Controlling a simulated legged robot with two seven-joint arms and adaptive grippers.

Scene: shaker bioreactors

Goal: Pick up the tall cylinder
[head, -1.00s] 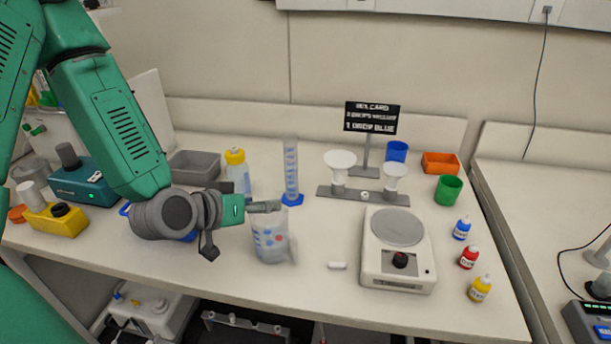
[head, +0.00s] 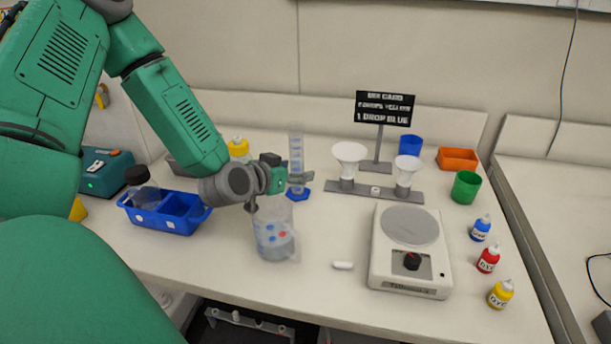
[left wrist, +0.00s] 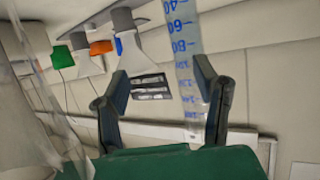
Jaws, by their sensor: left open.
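The tall cylinder (head: 296,154) is a clear graduated cylinder with blue marks and a blue base (head: 298,193), upright on the bench. In the left wrist view the cylinder (left wrist: 184,60) shows between my fingers, nearer the right one. My left gripper (head: 303,177) is open at the cylinder's lower part in the head view; I cannot tell whether a finger touches it. In the left wrist view the gripper's two fingers (left wrist: 160,92) stand apart. My right gripper is not in view.
A clear beaker (head: 274,232) stands just in front of the gripper.

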